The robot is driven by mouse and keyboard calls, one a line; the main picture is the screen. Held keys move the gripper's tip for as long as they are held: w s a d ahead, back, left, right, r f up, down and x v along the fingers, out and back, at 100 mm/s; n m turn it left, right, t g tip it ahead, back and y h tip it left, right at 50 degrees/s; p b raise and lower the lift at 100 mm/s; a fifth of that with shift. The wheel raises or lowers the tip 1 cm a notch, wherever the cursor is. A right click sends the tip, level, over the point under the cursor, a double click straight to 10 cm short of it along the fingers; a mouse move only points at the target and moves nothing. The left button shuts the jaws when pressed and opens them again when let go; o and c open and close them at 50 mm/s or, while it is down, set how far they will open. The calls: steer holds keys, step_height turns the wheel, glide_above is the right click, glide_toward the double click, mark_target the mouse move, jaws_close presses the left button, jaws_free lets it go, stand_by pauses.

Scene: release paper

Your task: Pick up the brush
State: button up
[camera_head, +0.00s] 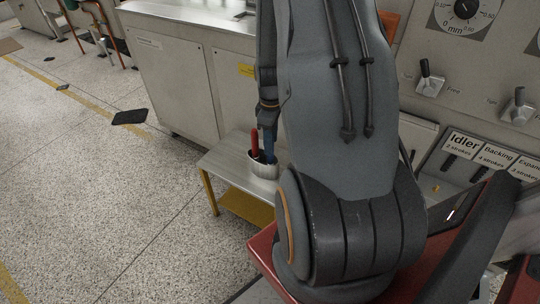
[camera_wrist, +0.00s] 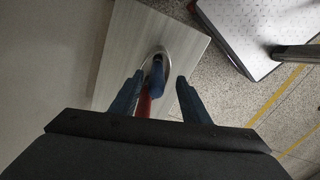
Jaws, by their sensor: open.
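The small table (camera_head: 226,157) has a grey top and a yellow lower shelf (camera_head: 246,206). A large beige cabinet (camera_head: 172,85) stands behind it. A control panel with knobs (camera_head: 465,10) is at the right. The speckled floor (camera_head: 90,190) at the left is mostly clear.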

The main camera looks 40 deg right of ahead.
step_height(320, 180, down, 6)
steer(key=shift+w+d+r, duration=0.15)
steer(key=shift+c, duration=0.4)
jaws_close()
